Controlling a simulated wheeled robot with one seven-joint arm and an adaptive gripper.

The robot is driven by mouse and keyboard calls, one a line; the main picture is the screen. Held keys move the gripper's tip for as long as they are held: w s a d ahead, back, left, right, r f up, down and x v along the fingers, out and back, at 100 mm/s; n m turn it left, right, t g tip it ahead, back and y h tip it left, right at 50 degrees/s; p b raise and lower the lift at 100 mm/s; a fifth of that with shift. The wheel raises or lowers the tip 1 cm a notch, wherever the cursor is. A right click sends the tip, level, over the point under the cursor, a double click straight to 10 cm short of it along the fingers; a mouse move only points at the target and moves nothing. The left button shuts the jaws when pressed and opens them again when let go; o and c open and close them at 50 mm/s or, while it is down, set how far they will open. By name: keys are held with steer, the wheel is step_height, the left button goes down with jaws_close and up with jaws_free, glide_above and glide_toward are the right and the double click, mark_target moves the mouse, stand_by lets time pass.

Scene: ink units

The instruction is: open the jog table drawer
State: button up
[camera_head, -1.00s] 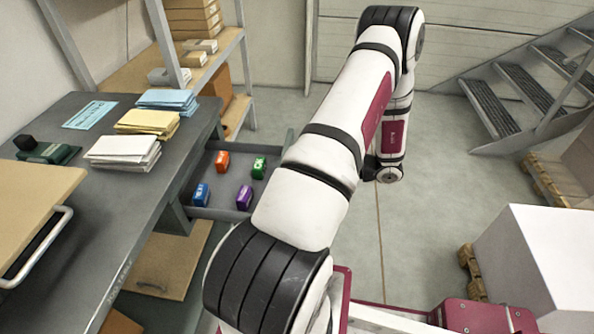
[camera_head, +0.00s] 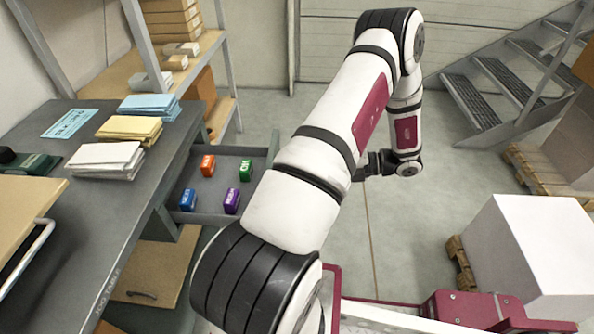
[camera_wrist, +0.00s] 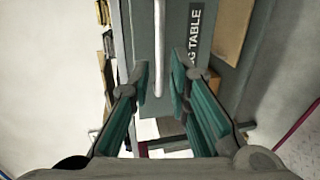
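The jog table (camera_head: 75,245) is a dark grey bench on the left in the head view. Its grey drawer (camera_head: 217,167) stands pulled out from the table's right side. In the wrist view a grey front panel (camera_wrist: 176,60) carries a pale bar handle (camera_wrist: 158,45) and the letters "G TABLE". My gripper (camera_wrist: 161,72) is open, and the handle shows between its fingers. In the head view my gripper (camera_head: 368,165) is right of the drawer, apart from it.
Paper stacks, white (camera_head: 106,160), yellow (camera_head: 130,129) and blue (camera_head: 150,106), lie on the table. A shelf rack (camera_head: 160,75) stands behind. A white block (camera_head: 535,245) on a pallet and metal stairs (camera_head: 500,90) are right. Floor right of the drawer is clear.

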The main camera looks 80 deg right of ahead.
steer(key=shift+v, duration=1.85)
